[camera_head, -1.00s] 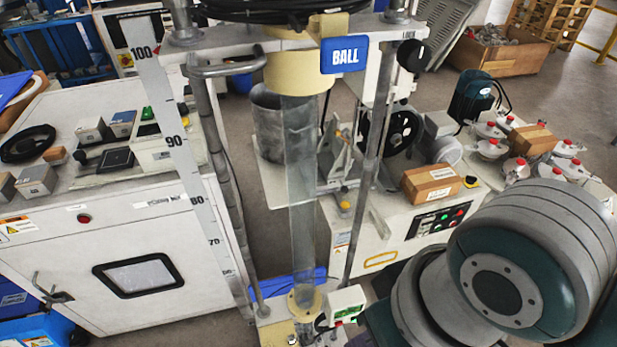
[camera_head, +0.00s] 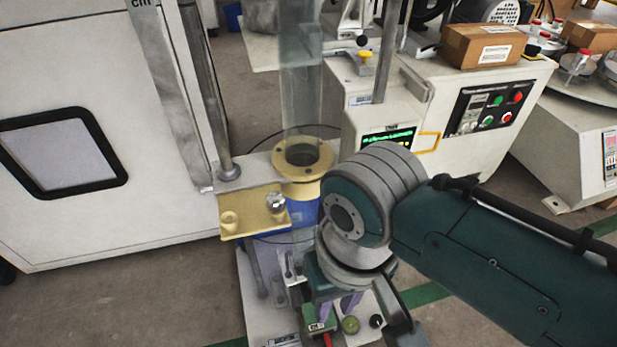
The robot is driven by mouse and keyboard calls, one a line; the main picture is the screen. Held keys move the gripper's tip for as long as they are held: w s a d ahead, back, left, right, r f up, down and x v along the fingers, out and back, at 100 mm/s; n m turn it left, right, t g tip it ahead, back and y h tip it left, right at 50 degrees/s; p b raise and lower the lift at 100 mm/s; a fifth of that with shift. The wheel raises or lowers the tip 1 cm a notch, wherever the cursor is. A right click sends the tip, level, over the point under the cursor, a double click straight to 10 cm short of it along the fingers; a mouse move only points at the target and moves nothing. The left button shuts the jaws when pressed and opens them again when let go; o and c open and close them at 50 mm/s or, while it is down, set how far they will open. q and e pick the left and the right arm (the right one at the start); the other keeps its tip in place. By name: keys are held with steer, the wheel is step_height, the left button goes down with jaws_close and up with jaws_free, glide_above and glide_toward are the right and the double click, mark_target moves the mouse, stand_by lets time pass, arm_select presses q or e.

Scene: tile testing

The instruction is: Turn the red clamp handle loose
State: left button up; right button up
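A small red piece (camera_head: 327,340), which looks like the red clamp handle, shows at the bottom edge below a green block (camera_head: 320,319). Most of it is cut off, so I cannot tell how it is turned. My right arm comes in from the right, and its wrist hangs over the machine base (camera_head: 252,310). A dark part of my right gripper (camera_head: 402,325) reaches down to the bottom edge, right of the red piece. Its fingertips are hidden or out of frame, so I cannot tell whether it touches the handle. My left gripper is not in view.
A clear tube (camera_head: 301,75) stands above a cream flange (camera_head: 285,165). A yellow plate (camera_head: 250,215) with a bolt sits in front. A metal post (camera_head: 210,100) rises on the left. A white cabinet (camera_head: 150,220) and a control box (camera_head: 490,112) flank the machine.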

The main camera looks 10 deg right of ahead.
steer(key=b, duration=0.8)
glide_toward(329, 344)
steer(key=shift+h, duration=0.3)
steer(key=f+b, duration=0.3)
steer(key=b, duration=0.1)
steer(key=f+b, duration=0.4)
steer(key=b, duration=0.1)
steer(key=shift+a+f, duration=0.2)
steer(key=shift+f, duration=0.1)
steer(key=shift+w+f, duration=0.1)
steer(key=shift+f, duration=0.3)
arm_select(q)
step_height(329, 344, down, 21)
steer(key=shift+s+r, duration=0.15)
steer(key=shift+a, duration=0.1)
arm_select(e)
steer(key=c, duration=0.4)
jaws_close()
